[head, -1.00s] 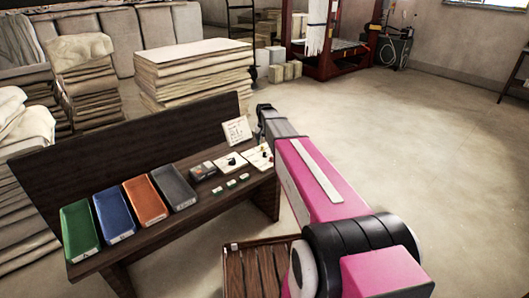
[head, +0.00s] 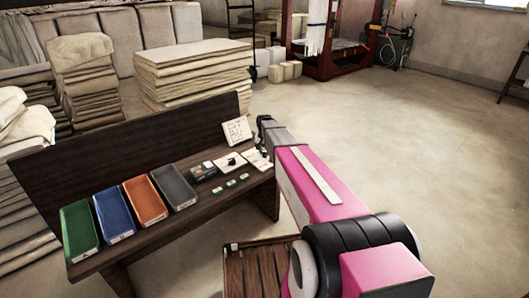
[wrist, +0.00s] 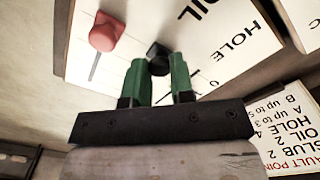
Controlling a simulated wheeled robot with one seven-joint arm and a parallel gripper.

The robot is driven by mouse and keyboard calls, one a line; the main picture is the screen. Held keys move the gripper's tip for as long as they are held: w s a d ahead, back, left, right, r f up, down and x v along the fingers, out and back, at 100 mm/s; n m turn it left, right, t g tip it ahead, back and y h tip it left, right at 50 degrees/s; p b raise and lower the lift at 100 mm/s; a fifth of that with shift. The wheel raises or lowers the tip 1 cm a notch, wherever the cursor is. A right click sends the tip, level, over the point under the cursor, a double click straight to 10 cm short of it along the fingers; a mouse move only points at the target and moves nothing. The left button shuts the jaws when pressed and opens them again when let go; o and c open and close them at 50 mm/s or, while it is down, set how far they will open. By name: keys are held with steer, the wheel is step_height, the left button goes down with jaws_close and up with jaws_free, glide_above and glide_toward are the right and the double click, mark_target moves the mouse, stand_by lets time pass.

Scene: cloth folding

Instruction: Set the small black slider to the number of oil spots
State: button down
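A white slider board (wrist: 205,45) fills the upper wrist view, with the words OIL and HOLE seen upside down. The black slider (wrist: 158,58) stands on it, and a larger red knob (wrist: 107,32) sits to its left on a dark slot. The green fingers of my gripper (wrist: 159,72) are a small gap apart, with the black slider at their tips. They partly hide it, and I cannot tell whether they press on it. In the head view my gripper (head: 264,126) is at the bench's right end, beside the board (head: 257,158).
A printed card (wrist: 285,130) listing HOLE, OIL and SLUB lies at the right of the wrist view. On the bench (head: 190,215) are green (head: 79,228), blue (head: 113,215), orange (head: 145,200) and grey (head: 174,187) trays. An upright sign (head: 236,131) stands behind the boards.

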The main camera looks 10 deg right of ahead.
steer(key=shift+w+d, duration=0.4)
steer(key=shift+d, duration=0.25)
steer(key=shift+w+d, duration=0.4)
steer(key=shift+d, duration=0.25)
steer(key=c, duration=1)
jaws_free()
steer(key=shift+r, duration=0.15)
step_height(320, 180, up, 11)
steer(key=shift+s+f, duration=0.1)
steer(key=shift+f, duration=0.1)
steer(key=s+f+n, duration=0.1)
steer(key=s+f, duration=0.1)
steer(key=s, duration=0.9)
steer(key=s+a+f+n, duration=0.1)
steer(key=s+f, duration=0.1)
steer(key=s, duration=0.9)
steer(key=s+a+f+n, duration=0.1)
steer(key=s+f, duration=0.2)
steer(key=s, duration=0.8)
steer(key=shift+s+a+f, duration=0.1)
steer(key=shift+s+a, duration=0.15)
steer(key=shift+s, duration=0.15)
